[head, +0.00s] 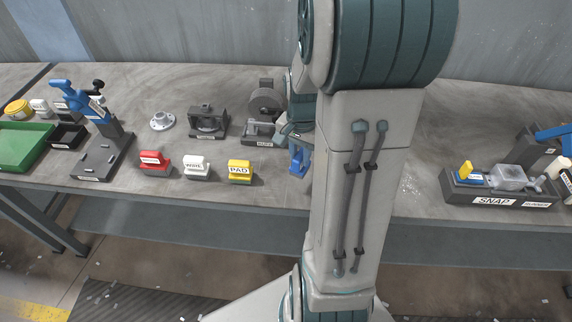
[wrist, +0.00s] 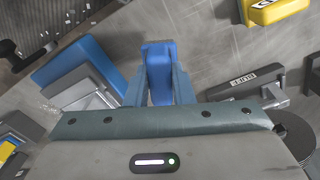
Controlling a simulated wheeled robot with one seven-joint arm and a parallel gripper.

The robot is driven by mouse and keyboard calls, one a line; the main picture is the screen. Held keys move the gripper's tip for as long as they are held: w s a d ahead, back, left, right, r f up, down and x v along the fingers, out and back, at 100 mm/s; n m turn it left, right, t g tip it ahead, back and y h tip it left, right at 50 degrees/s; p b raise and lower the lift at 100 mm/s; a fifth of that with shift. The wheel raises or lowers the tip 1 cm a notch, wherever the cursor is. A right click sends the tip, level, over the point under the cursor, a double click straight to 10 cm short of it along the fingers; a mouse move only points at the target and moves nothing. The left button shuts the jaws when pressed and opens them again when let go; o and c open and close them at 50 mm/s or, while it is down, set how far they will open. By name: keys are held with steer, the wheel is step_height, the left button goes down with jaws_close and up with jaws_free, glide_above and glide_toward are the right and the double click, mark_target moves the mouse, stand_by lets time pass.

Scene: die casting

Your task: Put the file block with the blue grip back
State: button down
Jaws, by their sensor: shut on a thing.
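The file block with the blue grip (wrist: 158,62) is between the fingers of my gripper (wrist: 159,84) in the wrist view. My gripper is shut on its blue grip. In the head view the blue block (head: 299,163) shows just left of my arm link, over the front half of the bench, right of the yellow block. I cannot tell whether its underside touches the bench. My gripper (head: 296,140) is partly hidden by my arm there.
Red (head: 155,161), white (head: 197,167) and yellow (head: 240,171) blocks stand in a row to the left. A wheel fixture (head: 264,102) stands behind. A blue piece with a grey block (wrist: 78,62) lies beside my gripper in the wrist view. The SNAP fixture (head: 490,196) is far right.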

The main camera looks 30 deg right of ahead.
steer(key=shift+w+a+f, duration=0.4)
steer(key=shift+w+f, duration=0.15)
steer(key=shift+f, duration=0.5)
steer(key=shift+w+a+f, duration=0.4)
steer(key=shift+w+f, duration=0.1)
steer(key=shift+f, duration=0.55)
steer(key=shift+w+a+f, duration=0.4)
steer(key=shift+w+f, duration=0.15)
steer(key=shift+f, duration=0.5)
steer(key=shift+f, duration=0.15)
steer(key=c, duration=1.3)
jaws_free()
steer(key=shift+o, duration=0.2)
